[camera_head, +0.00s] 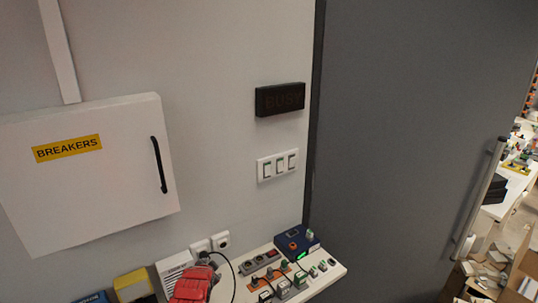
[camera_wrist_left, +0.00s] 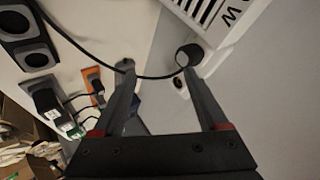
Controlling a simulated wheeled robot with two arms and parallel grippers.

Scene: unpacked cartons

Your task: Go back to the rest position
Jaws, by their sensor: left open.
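My left gripper (camera_head: 208,259) is low in the head view, at the end of my red and black arm, in front of the wall sockets and beside the white bench. In the left wrist view its two fingers (camera_wrist_left: 159,66) are spread apart with nothing clamped between them. A black cable (camera_wrist_left: 155,77) crosses the gap near the fingertips. A dark round plug (camera_wrist_left: 188,55) is close to the right fingertip; I cannot tell whether they touch. My right gripper is in neither view.
The white bench (camera_head: 327,275) carries a power strip, chargers and a blue device (camera_head: 297,243). White wall sockets (camera_head: 221,241) are behind the gripper. A breaker box (camera_head: 90,190) hangs above left; switches (camera_head: 277,166) and a grey door (camera_head: 400,130) are right.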

